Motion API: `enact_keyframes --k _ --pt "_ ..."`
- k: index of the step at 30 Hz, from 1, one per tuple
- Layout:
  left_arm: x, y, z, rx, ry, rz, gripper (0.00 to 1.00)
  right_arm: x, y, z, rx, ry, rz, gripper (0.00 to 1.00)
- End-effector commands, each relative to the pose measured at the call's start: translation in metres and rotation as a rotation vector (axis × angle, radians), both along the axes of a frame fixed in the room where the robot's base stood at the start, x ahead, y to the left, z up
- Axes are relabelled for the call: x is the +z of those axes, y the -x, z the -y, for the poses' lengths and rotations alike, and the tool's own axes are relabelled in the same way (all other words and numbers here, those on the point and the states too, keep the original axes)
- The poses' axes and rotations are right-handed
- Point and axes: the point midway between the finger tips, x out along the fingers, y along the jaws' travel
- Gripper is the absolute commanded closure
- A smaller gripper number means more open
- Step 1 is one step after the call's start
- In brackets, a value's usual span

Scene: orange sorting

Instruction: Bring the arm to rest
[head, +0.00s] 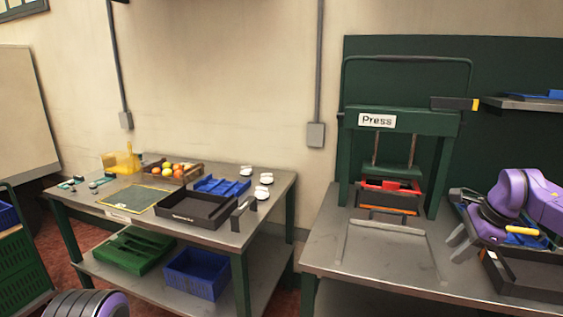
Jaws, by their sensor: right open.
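My right arm (535,195), purple and grey, comes in from the right edge over the right-hand bench. My right gripper (459,243) is open, its grey fingers pointing left and down above the bench top, beside a dark tray (530,275). I see nothing between its fingers. Part of my left arm (85,305) shows at the bottom left; its gripper is out of the picture. Oranges and other fruit (168,170) lie in a wooden crate (188,175) on the left table, far from my right gripper.
A green press (400,120) with a red and orange part (390,190) stands on the right bench (375,260). A shelf (520,103) is above my right arm. The left table (225,236) holds a black tray (195,222), a blue rack (222,186) and white cups (265,180).

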Motion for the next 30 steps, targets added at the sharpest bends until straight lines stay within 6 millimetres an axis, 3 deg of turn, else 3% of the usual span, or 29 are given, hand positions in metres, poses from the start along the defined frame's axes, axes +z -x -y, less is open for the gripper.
enact_keyframes --k 11,17,19,23,24,27,30 --pt "0.000 -0.001 0.000 0.000 0.000 0.001 0.02 -0.083 0.008 -0.024 0.014 0.314 -0.161 0.58" --pt "0.000 0.000 0.000 0.000 -0.001 0.001 0.02 -0.161 0.030 -0.043 0.088 0.643 -0.238 0.58" --pt "-0.001 0.000 0.000 0.000 -0.001 0.001 0.02 -0.196 0.045 -0.052 0.154 0.789 -0.244 0.58" --pt "-0.001 0.000 0.000 0.000 0.000 0.001 0.02 -0.277 0.097 -0.077 0.401 1.060 -0.179 0.58" --pt "-0.001 0.000 0.000 0.000 -0.001 0.001 0.02 -0.302 0.122 -0.087 0.510 1.112 -0.139 0.58" --pt "-0.001 0.000 0.000 0.000 -0.001 0.001 0.02 -0.352 0.193 -0.111 0.787 1.122 -0.046 0.58" --pt "-0.001 0.000 0.000 0.000 -0.001 0.001 0.02 -0.378 0.265 -0.127 1.002 1.027 -0.006 0.58"
